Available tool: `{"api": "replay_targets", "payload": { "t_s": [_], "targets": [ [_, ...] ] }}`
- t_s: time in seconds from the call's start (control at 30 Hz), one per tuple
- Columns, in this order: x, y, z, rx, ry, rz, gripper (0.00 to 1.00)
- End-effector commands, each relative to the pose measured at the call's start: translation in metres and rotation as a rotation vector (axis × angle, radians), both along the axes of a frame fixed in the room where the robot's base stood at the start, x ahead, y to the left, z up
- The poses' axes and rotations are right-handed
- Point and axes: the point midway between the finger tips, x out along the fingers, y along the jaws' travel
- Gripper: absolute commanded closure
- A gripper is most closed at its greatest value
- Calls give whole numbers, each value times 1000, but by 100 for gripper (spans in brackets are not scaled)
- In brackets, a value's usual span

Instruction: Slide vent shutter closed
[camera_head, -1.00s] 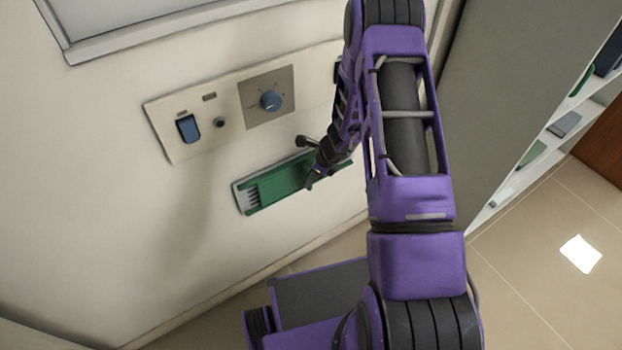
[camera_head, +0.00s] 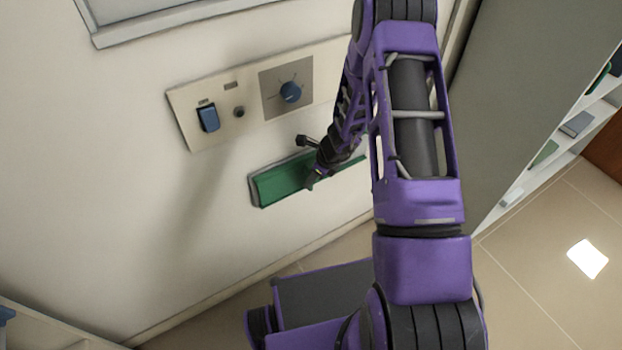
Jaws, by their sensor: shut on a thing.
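The green vent shutter (camera_head: 282,184) lies in its slim grey frame (camera_head: 252,190) low on the pale furnace wall. Its left end reaches the left end of the frame, and no vent slots show there. My gripper (camera_head: 314,176) is at the shutter's middle, shut on a part of the shutter that the fingers hide. My arm covers some of the shutter's right part.
A grey cabinet side (camera_head: 500,110) and shelves stand to the right. The wall left of the vent is clear.

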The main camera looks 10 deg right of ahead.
Motion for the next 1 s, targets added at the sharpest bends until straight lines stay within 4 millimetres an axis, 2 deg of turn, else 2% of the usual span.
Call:
{"api": "replay_targets", "payload": {
  "t_s": [0.03, 0.13, 0.17, 0.2, 0.23, 0.77, 0.87, 1.0],
  "targets": [
    [-2, 6, 0, 9, 3, 10, 100],
    [-2, 7, 0, 10, 3, 10, 100],
    [-2, 7, 0, 11, 4, 11, 79],
    [-2, 7, 0, 10, 3, 10, 72],
    [-2, 7, 0, 10, 3, 10, 70],
    [-1, 3, 0, 5, 2, 5, 70],
    [-2, 1, 6, 5, 1, 5, 70],
    [-6, -5, 27, 4, 0, 4, 70]
  ]
}}
